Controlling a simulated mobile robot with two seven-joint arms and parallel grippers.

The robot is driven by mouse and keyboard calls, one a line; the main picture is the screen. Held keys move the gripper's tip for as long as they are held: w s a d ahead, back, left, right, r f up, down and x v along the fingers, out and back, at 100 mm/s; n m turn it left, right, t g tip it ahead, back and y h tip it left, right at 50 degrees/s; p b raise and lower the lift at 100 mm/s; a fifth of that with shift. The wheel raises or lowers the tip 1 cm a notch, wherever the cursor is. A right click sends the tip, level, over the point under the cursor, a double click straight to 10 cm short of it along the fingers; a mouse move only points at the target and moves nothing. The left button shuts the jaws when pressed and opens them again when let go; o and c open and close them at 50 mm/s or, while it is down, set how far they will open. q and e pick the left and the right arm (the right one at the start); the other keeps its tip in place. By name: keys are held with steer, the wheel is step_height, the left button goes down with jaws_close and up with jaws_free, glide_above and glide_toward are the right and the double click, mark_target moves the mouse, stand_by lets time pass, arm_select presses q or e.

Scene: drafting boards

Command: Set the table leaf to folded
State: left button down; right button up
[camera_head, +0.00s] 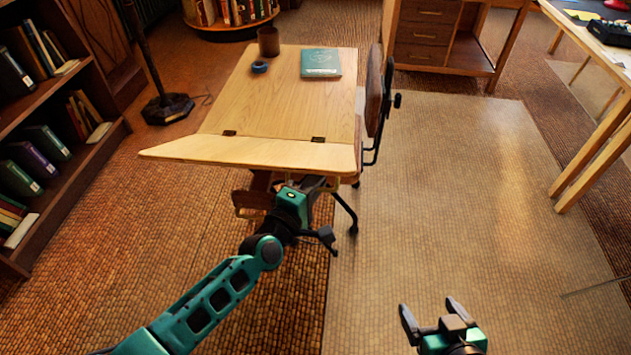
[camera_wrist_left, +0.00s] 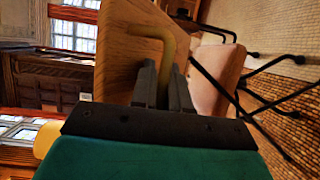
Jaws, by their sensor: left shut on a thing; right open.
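The wooden table leaf (camera_head: 250,152) sticks out from the front edge of the desk top (camera_head: 270,95), joined by two dark hinges. It is out rather than hanging down; its exact tilt is hard to tell. My left gripper (camera_head: 326,184) is under the leaf's right part, partly hidden by it. In the left wrist view my left gripper (camera_wrist_left: 163,88) is shut on a bent brass handle (camera_wrist_left: 158,36) in front of a wooden panel (camera_wrist_left: 120,50), which looks like the leaf. My right gripper (camera_head: 430,310) is open and empty, low over the floor.
A green book (camera_head: 321,63), a brown cup (camera_head: 268,41) and a small blue object (camera_head: 260,67) rest on the desk top. A chair (camera_head: 374,95) stands at its right side. A bookshelf (camera_head: 85,75) is at left.

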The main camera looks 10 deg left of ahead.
arm_select(q)
steer(key=c, duration=1.5)
jaws_free()
steer(key=shift+w+a+r+t, duration=0.1)
steer(key=shift+w+r+t, duration=0.25)
steer(key=shift+r, duration=0.5)
steer(key=v, duration=0.9)
steer(key=f+p+v, duration=0.1)
steer(key=v, duration=0.3)
steer(key=shift+s, duration=0.3)
